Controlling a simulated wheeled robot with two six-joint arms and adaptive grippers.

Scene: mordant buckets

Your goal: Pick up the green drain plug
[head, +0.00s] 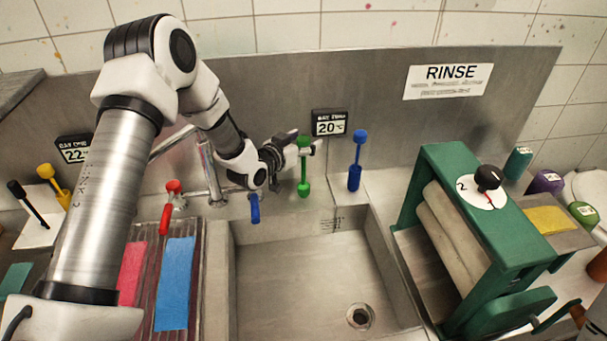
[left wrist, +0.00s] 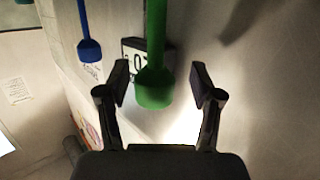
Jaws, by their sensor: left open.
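The green drain plug (head: 304,178) stands upright on the ledge behind the sink, with a long stem and a wider end. In the left wrist view its thick green end (left wrist: 155,90) lies between the two fingers, with a gap on each side. My left gripper (head: 298,152) is open around the upper part of the plug, and the head view partly hides the contact there. The gripper's fingers also show in the left wrist view (left wrist: 158,85).
A blue plug (head: 355,165) stands close to the right of the green one. A small 20° display (head: 329,123) is behind. The tap (head: 211,170) and its blue handle (head: 254,208) are left. A green wringer (head: 470,220) stands right. The sink basin (head: 300,275) is empty.

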